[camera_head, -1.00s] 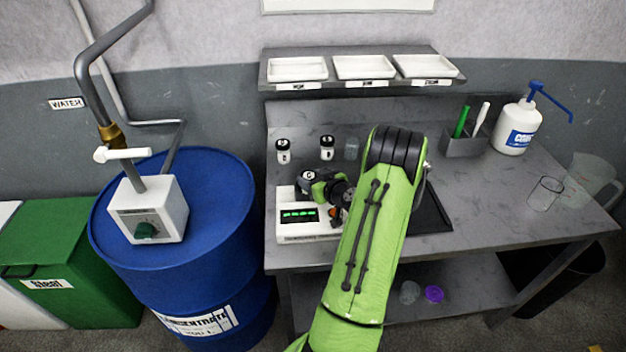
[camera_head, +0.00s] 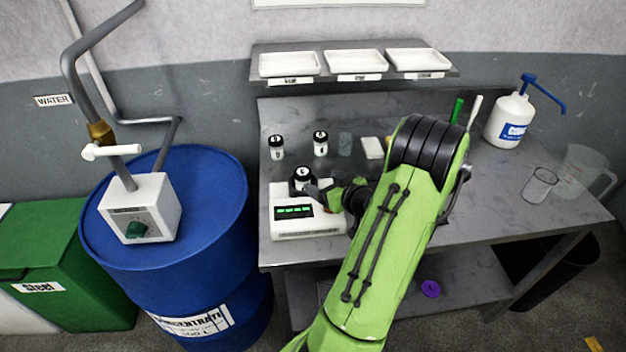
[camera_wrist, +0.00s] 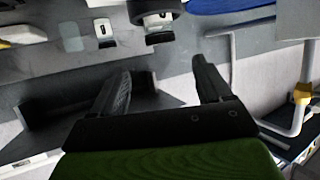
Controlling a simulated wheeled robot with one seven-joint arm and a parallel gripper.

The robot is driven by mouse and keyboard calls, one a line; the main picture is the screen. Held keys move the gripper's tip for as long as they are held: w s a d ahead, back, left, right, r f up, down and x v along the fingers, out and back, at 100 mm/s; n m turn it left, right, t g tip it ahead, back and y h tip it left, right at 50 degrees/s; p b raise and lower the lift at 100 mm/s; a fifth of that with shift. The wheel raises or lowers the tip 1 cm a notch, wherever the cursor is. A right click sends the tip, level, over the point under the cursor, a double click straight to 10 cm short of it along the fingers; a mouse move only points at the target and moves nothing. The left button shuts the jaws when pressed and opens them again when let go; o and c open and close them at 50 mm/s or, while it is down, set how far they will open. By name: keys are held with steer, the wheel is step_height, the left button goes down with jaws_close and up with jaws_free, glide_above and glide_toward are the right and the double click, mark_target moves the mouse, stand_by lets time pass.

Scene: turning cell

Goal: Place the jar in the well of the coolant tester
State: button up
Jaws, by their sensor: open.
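The jar, white with a black lid (camera_head: 303,174), stands upright at the back of the white coolant tester (camera_head: 308,228). Its lower part is hidden by the tester's body, so I cannot tell how deep it sits in the well. The tester's display shows green digits. My gripper (camera_head: 322,192) is open, just right of the jar, and seems apart from it. In the wrist view my gripper's fingers (camera_wrist: 160,78) are spread with nothing between them. A dark lid with a white body, likely this jar (camera_wrist: 155,6), shows at the top edge beyond the fingertips.
Two similar jars (camera_head: 277,147) (camera_head: 321,143) and a small glass (camera_head: 345,144) stand behind the tester. A white box (camera_head: 372,148) is right of them. A shelf with white trays (camera_head: 288,64) hangs above. A blue drum (camera_head: 165,210) is left; a beaker (camera_head: 540,184) stands far right.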

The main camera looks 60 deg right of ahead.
steer(key=w+a+r+n+g+y, duration=0.1)
steer(key=w+a+r+n+y, duration=0.1)
steer(key=a, duration=0.6)
steer(key=w+a+r+n+g+y, duration=0.2)
steer(key=w+a+y, duration=0.1)
steer(key=a, duration=0.5)
steer(key=w+a+r+n+g+y, duration=0.1)
steer(key=w+a+r+n+y, duration=0.1)
steer(key=a, duration=0.5)
steer(key=s+a+r+g+h, duration=0.1)
steer(key=s+a+r, duration=0.2)
steer(key=s+a, duration=0.4)
steer(key=s+a+r+m+g+h, duration=0.1)
steer(key=s+a+r+g, duration=0.1)
steer(key=s+a, duration=0.4)
steer(key=shift+s+a+r+m, duration=0.35)
steer(key=shift+s+r, duration=0.4)
steer(key=shift+r, duration=0.15)
